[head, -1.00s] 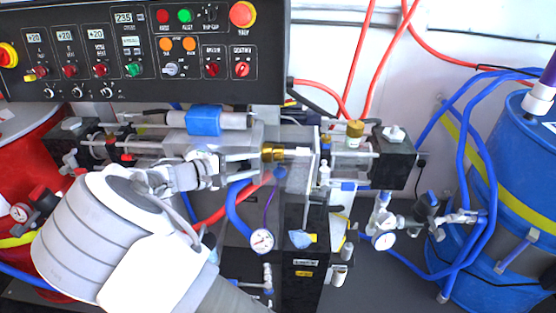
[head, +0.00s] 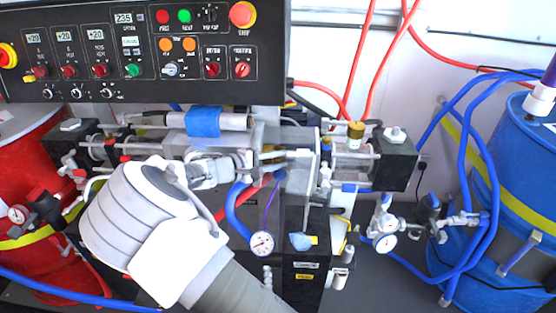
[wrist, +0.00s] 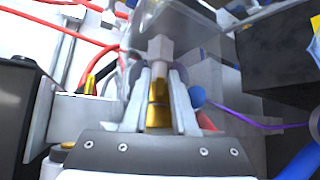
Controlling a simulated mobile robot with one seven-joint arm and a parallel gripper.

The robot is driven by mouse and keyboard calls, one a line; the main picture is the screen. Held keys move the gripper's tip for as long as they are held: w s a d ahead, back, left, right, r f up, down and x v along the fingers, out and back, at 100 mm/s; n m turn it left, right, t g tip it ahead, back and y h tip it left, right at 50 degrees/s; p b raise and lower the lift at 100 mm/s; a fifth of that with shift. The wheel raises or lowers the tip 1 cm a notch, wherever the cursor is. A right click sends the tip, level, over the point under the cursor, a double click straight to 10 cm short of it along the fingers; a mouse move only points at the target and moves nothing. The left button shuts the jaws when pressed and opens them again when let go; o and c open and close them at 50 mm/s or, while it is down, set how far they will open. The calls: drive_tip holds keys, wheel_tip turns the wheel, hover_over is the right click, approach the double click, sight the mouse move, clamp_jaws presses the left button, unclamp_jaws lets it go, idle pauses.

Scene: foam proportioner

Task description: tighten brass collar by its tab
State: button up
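The brass collar (head: 267,156) is a small gold-coloured part on the proportioner's rod, near the middle of the head view. In the wrist view the brass collar (wrist: 157,112) lies between my two fingers, with a pale block beyond it. Its tab cannot be told apart clearly. My gripper (head: 284,161) reaches in from the left, with one finger above and one below the collar. In the wrist view my gripper (wrist: 160,92) has its fingers apart on either side of the brass. Whether either finger touches it cannot be made out.
The control panel (head: 140,50) hangs above the work spot. A blue-banded cylinder (head: 204,121) lies just above my gripper. A blue hose (head: 236,205) and a pressure gauge (head: 262,243) are below. A blue drum (head: 510,200) stands right, a red drum (head: 60,265) left.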

clamp_jaws()
drive_tip(key=shift+f+b, duration=0.15)
drive_tip(key=shift+b, duration=0.15)
drive_tip(key=f+m+t+b, duration=0.1)
drive_tip(key=b, duration=0.1)
drive_tip(key=f+t+h+b, duration=0.1)
drive_tip(key=b, duration=0.2)
drive_tip(key=shift+s+f+m+b, duration=0.1)
drive_tip(key=shift+s+m+b, duration=0.15)
drive_tip(key=shift+m+b, duration=0.15)
drive_tip(key=f+m+t+h+b, duration=0.2)
drive_tip(key=b, duration=0.3)
drive_tip(key=shift+m, duration=0.4)
drive_tip(key=shift+w+f+m+t+h+b, duration=0.15)
drive_tip(key=shift+m+h+b, duration=0.35)
drive_tip(key=shift+b, duration=0.25)
drive_tip(key=shift+w+f+m+t+h+b, duration=0.15)
drive_tip(key=shift+m+h+b, duration=0.25)
drive_tip(key=shift+m+b, duration=0.3)
drive_tip(key=shift+s, duration=0.1)
drive_tip(key=shift+o, duration=1.7)
unclamp_jaws()
drive_tip(key=shift+a, duration=0.1)
